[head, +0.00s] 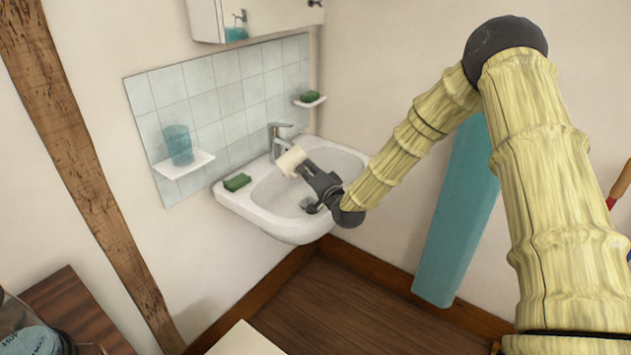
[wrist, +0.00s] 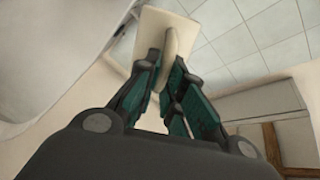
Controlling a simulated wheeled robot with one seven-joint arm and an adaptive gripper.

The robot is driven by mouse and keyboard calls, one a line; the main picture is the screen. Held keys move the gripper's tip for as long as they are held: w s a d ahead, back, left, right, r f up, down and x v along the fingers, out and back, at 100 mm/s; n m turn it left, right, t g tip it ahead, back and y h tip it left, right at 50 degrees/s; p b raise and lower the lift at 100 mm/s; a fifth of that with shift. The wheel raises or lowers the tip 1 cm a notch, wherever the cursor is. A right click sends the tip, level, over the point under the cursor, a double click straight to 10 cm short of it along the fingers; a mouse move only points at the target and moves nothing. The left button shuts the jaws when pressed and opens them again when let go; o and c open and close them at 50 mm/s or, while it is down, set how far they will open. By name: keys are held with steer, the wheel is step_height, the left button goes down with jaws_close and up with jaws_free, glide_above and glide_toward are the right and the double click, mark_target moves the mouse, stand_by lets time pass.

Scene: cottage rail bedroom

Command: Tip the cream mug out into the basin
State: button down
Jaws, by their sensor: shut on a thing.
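The cream mug (head: 290,160) is held over the back part of the white basin (head: 285,229), close in front of the tap in the head view. It looks tilted; its mouth and contents cannot be made out. My gripper (head: 305,169) is on its right side. In the wrist view, the teal-padded fingers (wrist: 168,72) are shut on the handle of the mug (wrist: 150,33). Part of the basin's bowl is hidden behind my gripper.
A tap (head: 278,139) stands at the basin's back. A green soap (head: 237,182) lies on its left rim. A teal cup (head: 178,144) stands on a small shelf, and another shelf holds a green soap (head: 309,96). A teal towel (head: 458,215) hangs to the right.

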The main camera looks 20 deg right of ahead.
mark_target(288, 172)
steer(key=shift+a+f+n, duration=0.1)
steer(key=shift+f+n, duration=0.15)
steer(key=shift+n, duration=0.25)
steer(key=shift+r+n, duration=0.4)
steer(key=shift+n, duration=0.4)
steer(key=shift+a+r+n, duration=0.3)
steer(key=shift+r+n, duration=0.1)
steer(key=shift+n, duration=0.3)
steer(key=shift+s+a+f+n+b, duration=0.2)
steer(key=shift+a+f+n+b, duration=0.2)
steer(key=shift+a+n+b, duration=0.45)
steer(key=n, duration=0.1)
steer(key=a+r+n, duration=0.1)
steer(key=a+n, duration=0.1)
steer(key=shift+s+a+r+n, duration=0.1)
steer(key=shift+s+r+n, duration=0.15)
steer(key=shift+n, duration=0.1)
steer(key=shift+a+n, duration=0.2)
steer(key=shift+n, duration=0.1)
steer(key=shift+s+a+f+n+b, duration=0.1)
steer(key=shift+a+f+n+b, duration=0.15)
steer(key=shift+a+n+b, duration=0.4)
steer(key=shift+d+n, duration=0.15)
steer(key=shift+n, duration=0.1)
